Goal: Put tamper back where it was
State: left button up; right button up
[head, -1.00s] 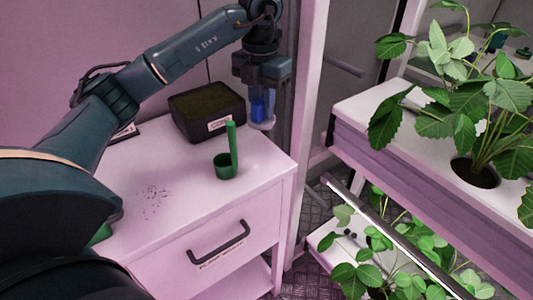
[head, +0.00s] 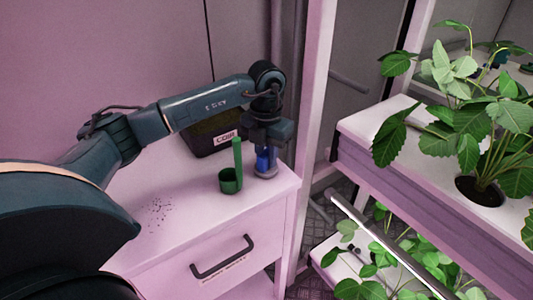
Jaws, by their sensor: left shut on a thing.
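My left gripper (head: 264,148) is shut on the tamper (head: 264,163), which has a blue handle and a round grey base. The gripper points down over the right back part of the white cabinet top. The tamper is upright, and its base is at or just above the surface; I cannot tell if it touches. A green scoop (head: 230,183) with an upright handle stands just left of the tamper. My right gripper is not in view.
A black tray labelled COIR (head: 205,140) sits behind, partly hidden by my left arm. Dark crumbs (head: 160,211) lie on the cabinet top (head: 190,238). A post (head: 307,120) and plant racks (head: 370,150) stand to the right.

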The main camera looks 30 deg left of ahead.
aim_at(267, 152)
pick_arm(q)
jog(key=shift+f, duration=0.15)
jog(key=o, duration=0.9)
jog(key=shift+r, duration=0.35)
notch_tip(267, 152, up, 12)
jog(key=shift+f+b, duration=0.15)
jog(key=shift+b, duration=0.3)
